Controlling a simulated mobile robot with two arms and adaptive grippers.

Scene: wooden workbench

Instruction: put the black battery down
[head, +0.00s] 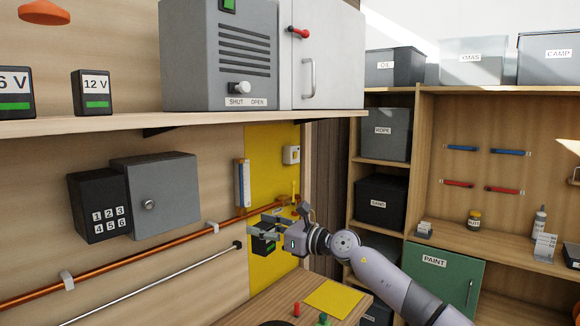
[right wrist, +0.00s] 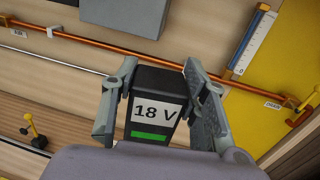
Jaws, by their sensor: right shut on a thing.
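The black battery (right wrist: 158,105) carries a white "18 V" label and a green bar. It sits between the fingers of my right gripper (right wrist: 160,88), which is shut on it. In the head view my right gripper (head: 262,226) holds the battery (head: 262,246) in the air in front of the yellow wall panel, above the bench level. The battery is partly hidden by the fingers there. My left gripper is not in view.
Other batteries marked "6 V" (head: 14,92) and "12 V" (head: 92,93) stand on the wall shelf (head: 120,124). A copper pipe (head: 140,258) runs along the wall behind the gripper. The workbench (head: 258,310) below has a yellow mat (head: 334,297) and small red and green items.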

